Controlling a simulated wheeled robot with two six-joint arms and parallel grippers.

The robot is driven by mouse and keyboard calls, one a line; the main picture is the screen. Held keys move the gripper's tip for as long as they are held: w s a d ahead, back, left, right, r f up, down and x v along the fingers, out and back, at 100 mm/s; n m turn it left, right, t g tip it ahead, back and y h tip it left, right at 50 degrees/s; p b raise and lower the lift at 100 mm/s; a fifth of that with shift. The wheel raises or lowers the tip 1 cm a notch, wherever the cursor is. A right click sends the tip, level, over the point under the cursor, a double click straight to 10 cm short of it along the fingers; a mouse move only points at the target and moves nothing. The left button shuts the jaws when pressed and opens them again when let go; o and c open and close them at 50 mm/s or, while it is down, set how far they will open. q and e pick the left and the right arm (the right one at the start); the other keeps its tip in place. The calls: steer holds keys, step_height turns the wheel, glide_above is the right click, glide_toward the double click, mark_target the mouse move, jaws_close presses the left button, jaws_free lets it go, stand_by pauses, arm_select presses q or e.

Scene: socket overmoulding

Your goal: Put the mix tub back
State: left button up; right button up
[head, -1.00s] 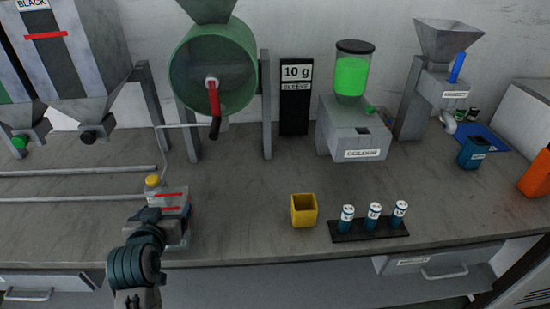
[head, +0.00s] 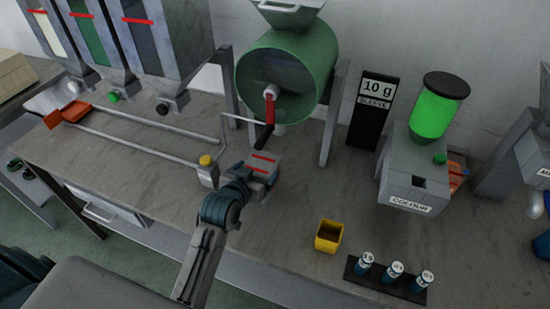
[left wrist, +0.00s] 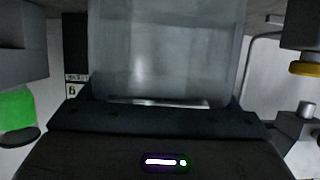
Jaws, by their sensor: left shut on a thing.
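The mix tub (head: 263,167) is a clear grey box with red lines. It is in my left gripper (head: 240,184), which is shut on it. In the head view it shows in front of the green drum, right of the yellow-topped block (head: 207,170). I cannot tell whether its base touches the bench. In the left wrist view the tub's clear wall (left wrist: 165,50) fills the upper middle, just beyond the dark gripper body (left wrist: 160,125). My right gripper is not in view.
The green drum (head: 285,75) with a red crank stands behind the tub. Rails (head: 150,150) run left to an orange piece (head: 68,113) below the hoppers. A yellow cup (head: 328,236), a rack of vials (head: 385,285) and the colour dispenser (head: 412,165) stand right. Bench between is clear.

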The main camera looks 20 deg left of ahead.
mark_target(267, 158)
arm_select(q)
steer(key=w, duration=0.2)
steer(key=w+p, duration=0.1)
steer(key=w, duration=0.2)
steer(key=w+d, duration=0.1)
steer(key=w, duration=0.2)
steer(key=shift+w+d+f+p, duration=0.15)
steer(key=shift+f+p, duration=0.1)
steer(key=shift+p, duration=0.15)
steer(key=f, duration=0.1)
steer(key=w+f+p, duration=0.1)
steer(key=f, duration=0.1)
steer(key=shift+d+f, duration=0.1)
steer(key=shift+f, duration=0.35)
steer(key=shift+f, duration=0.15)
steer(key=o, duration=0.9)
steer(key=shift+o, duration=0.3)
